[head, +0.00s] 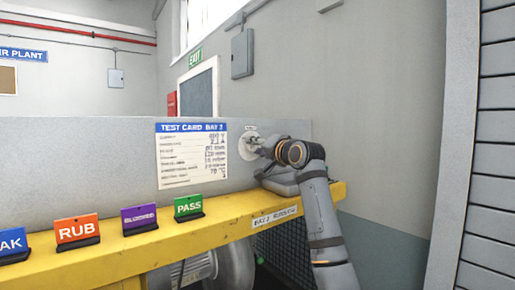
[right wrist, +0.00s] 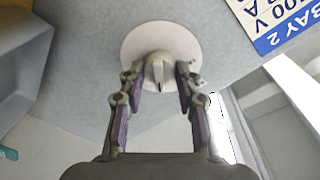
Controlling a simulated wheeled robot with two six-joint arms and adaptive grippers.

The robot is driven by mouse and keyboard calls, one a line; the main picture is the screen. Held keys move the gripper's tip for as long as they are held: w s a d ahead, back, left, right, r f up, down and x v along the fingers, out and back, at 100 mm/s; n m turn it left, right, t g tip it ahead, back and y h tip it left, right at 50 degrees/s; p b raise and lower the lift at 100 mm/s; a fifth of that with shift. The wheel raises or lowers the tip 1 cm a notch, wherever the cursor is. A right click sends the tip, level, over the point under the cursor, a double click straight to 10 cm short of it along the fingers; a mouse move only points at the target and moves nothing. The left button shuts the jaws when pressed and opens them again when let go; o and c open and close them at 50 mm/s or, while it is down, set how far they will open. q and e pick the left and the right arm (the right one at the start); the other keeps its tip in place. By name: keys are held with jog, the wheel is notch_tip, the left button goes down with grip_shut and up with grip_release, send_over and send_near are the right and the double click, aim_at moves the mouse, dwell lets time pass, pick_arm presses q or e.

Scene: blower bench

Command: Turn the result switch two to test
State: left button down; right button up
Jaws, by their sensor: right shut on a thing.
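The switch is a round pale dial plate (right wrist: 160,43) with a pointed knob (right wrist: 158,73) on the grey panel (head: 80,155). In the head view the dial plate (head: 247,143) is to the right of the test card, partly hidden by my gripper. My right gripper (head: 259,146) is at the knob. In the right wrist view its two fingers (right wrist: 158,82) stand on either side of the knob and are shut on it. The marks around the dial are too small to read. My left gripper is not in view.
A test card (head: 190,155) is fixed left of the dial. Blue, orange (head: 77,231), purple (head: 139,218) and green (head: 188,206) labelled blocks stand along the yellow ledge (head: 215,226).

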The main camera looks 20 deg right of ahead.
jog(key=shift+n+t+y+p, duration=0.35)
jog(key=shift+n+t, duration=0.15)
jog(key=shift+n, duration=3.8)
jog(key=o, duration=1.1)
jog(key=shift+o, duration=0.2)
jog(key=shift+f, duration=0.1)
jog(key=shift+s, duration=0.1)
jog(key=v, duration=1.2)
